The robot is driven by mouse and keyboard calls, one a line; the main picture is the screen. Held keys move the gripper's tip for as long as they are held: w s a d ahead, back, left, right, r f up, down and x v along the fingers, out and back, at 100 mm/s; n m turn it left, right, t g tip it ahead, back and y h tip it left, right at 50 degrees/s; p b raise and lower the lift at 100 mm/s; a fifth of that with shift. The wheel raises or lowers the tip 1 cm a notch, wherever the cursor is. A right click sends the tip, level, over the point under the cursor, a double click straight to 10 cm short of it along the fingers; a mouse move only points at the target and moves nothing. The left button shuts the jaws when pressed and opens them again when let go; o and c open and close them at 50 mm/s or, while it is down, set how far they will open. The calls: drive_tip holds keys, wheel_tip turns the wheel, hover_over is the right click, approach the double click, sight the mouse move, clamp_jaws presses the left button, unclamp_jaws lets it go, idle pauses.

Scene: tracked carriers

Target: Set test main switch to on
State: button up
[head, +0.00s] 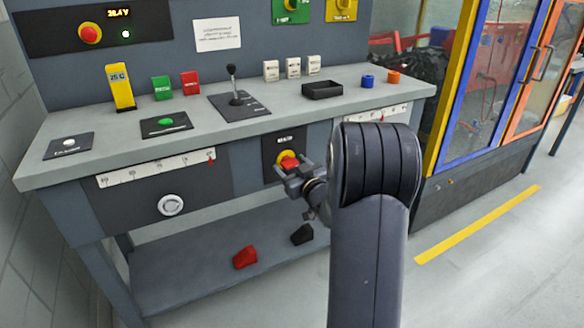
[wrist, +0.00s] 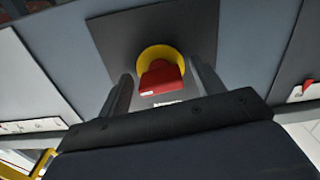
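The main switch is a red handle (head: 289,162) on a yellow round plate, mounted on a dark panel on the bench front. The wrist view shows the red handle (wrist: 161,77) against its yellow plate (wrist: 166,54), between my two fingers. My gripper (head: 290,179) is at the switch, with its fingers apart on either side of the handle. In the wrist view my gripper (wrist: 160,88) shows gaps between each finger and the handle. The small label on the switch panel is too blurred to read, and my gripper hides part of the switch in the head view.
The bench top (head: 200,122) carries a joystick (head: 235,88), a black tray (head: 322,90) and several small blocks. Scale panels flank the switch, the left one with a round knob (head: 171,205). A red piece (head: 245,257) and a black piece (head: 302,235) lie on the lower shelf.

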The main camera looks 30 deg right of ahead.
drive_tip(key=c, duration=1)
drive_tip(key=shift+o, duration=0.2)
drive_tip(key=shift+m+p, duration=0.45)
drive_tip(key=shift+m, duration=0.25)
drive_tip(key=o, duration=1)
drive_tip(key=s+p, duration=0.1)
drive_tip(key=s, duration=0.9)
drive_tip(key=shift+s+d+p, duration=0.2)
drive_tip(key=shift+s+p, duration=0.2)
drive_tip(key=shift+w, duration=0.1)
